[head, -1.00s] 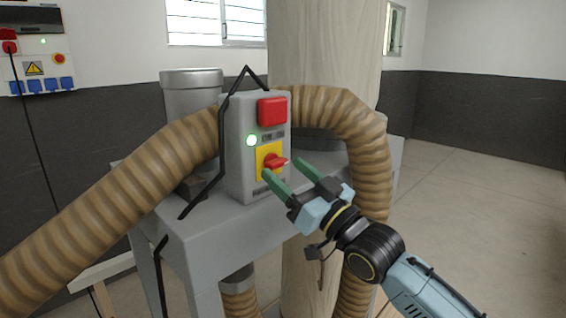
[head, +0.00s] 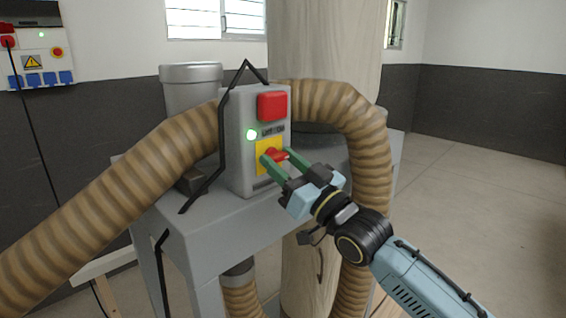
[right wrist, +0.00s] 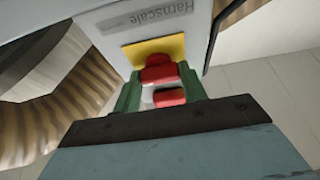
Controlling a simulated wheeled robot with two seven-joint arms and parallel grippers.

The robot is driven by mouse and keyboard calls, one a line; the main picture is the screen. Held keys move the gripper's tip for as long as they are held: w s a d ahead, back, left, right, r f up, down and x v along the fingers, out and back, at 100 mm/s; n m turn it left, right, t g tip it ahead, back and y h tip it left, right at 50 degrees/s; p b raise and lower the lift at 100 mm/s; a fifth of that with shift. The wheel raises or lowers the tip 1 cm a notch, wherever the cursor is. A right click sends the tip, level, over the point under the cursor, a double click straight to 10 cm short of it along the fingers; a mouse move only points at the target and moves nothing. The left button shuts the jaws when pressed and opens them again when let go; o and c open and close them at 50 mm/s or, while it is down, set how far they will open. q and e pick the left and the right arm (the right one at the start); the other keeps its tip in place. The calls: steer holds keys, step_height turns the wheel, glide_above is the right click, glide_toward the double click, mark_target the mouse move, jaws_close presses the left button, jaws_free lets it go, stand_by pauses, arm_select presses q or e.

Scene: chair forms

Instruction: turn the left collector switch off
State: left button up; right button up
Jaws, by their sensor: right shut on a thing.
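The collector switch box (head: 238,140) is grey and stands upright on a grey metal stand. On its front are a red block (head: 272,106), a lit green lamp (head: 251,134) and a red rotary switch (head: 277,154) on a yellow plate (head: 262,146). My right gripper (head: 276,161) has its green fingers on either side of the red switch. In the right wrist view the red switch (right wrist: 160,72) sits between the fingers, in front of the yellow plate (right wrist: 150,50), and the gripper is shut on it. My left gripper is not in view.
Ribbed brown hoses (head: 120,185) run left of and behind the box, and another (head: 365,150) curves down on the right. A black cable (head: 222,140) loops along the box's left side. A wall panel (head: 38,60) hangs at far left. Open floor (head: 480,190) lies right.

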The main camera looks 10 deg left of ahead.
steer(key=n+b, duration=0.1)
steer(key=n, duration=0.1)
steer(key=n+g+y+b, duration=0.1)
steer(key=n, duration=0.1)
steer(key=shift+g, duration=0.3)
steer(key=n+g, duration=0.1)
steer(key=n, duration=0.1)
steer(key=shift+w+d+n, duration=0.1)
steer(key=shift+n, duration=0.2)
steer(key=shift+n+g, duration=0.5)
steer(key=shift+n, duration=0.2)
steer(key=n+g+p, duration=0.1)
steer(key=n+g, duration=0.1)
steer(key=n, duration=0.2)
steer(key=n+g+p, duration=0.1)
steer(key=n+p, duration=0.1)
steer(key=n, duration=0.2)
steer(key=shift+w+r+g, duration=0.1)
steer(key=shift+r+g, duration=0.1)
steer(key=shift+g, duration=0.2)
steer(key=n+g+h+p, duration=0.1)
steer(key=n+p, duration=0.1)
steer(key=n, duration=0.2)
steer(key=shift+p, duration=0.3)
steer(key=shift+n+h+p, duration=0.5)
steer(key=shift+n+h, duration=0.1)
steer(key=shift+n, duration=0.6)
steer(key=o, duration=1)
